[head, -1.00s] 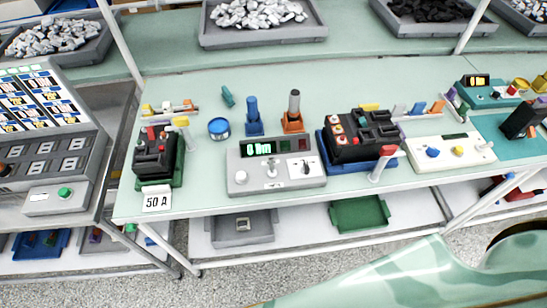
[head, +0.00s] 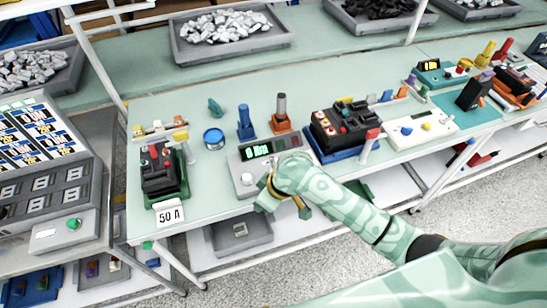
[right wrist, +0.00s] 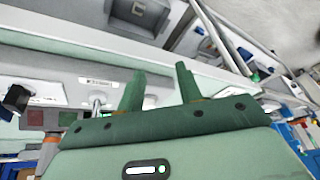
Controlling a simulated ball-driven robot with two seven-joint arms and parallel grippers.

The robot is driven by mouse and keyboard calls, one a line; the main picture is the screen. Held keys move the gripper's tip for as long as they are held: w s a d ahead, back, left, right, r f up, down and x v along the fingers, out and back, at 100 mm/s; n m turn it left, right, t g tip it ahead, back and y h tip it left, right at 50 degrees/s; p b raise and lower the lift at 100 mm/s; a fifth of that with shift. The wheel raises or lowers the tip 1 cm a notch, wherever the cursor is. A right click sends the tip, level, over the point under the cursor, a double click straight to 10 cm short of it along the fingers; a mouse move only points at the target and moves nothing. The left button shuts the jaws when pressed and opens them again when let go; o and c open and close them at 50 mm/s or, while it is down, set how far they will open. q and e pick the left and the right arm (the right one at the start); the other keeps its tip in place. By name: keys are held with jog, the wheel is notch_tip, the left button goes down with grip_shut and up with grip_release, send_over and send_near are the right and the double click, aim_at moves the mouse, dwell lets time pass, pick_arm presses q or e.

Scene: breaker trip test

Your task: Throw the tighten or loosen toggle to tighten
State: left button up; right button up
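The grey tester box (head: 247,165) with a lit green display (head: 258,150) stands at the front of the bench. In the head view my right gripper (head: 275,193) is at its front right and hides part of its controls, including the toggle. In the right wrist view the box's pale front (right wrist: 60,78) shows at left, with a small shiny lever (right wrist: 97,106), apparently the toggle, beside my left-hand finger. A black knob (right wrist: 17,98) sits farther left. My right gripper (right wrist: 161,92) has its two green fingers apart with nothing between them. My left gripper is out of view.
A black breaker on a blue base (head: 340,130) stands right of the tester. A breaker on a green base (head: 163,175) with a 50 A card (head: 169,216) stands left. Blue and orange upright tools (head: 246,122) stand behind. A grey bin (head: 241,233) is below.

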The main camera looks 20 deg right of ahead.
jog(key=shift+g, duration=0.9)
jog(key=w+r, duration=0.4)
jog(key=w, duration=0.1)
jog(key=shift+d+r, duration=0.2)
jog(key=shift+r, duration=0.1)
jog(key=w+d+r+m+g+h, duration=0.1)
jog(key=w+d+r+m, duration=0.1)
jog(key=w+d+r, duration=0.35)
jog(key=m+g, duration=0.1)
jog(key=m, duration=0.1)
send_near(272, 157)
jog(key=b+x, duration=0.4)
jog(key=x, duration=0.6)
jog(key=shift+f+b, duration=0.15)
jog(key=shift+b, duration=0.2)
grip_shut()
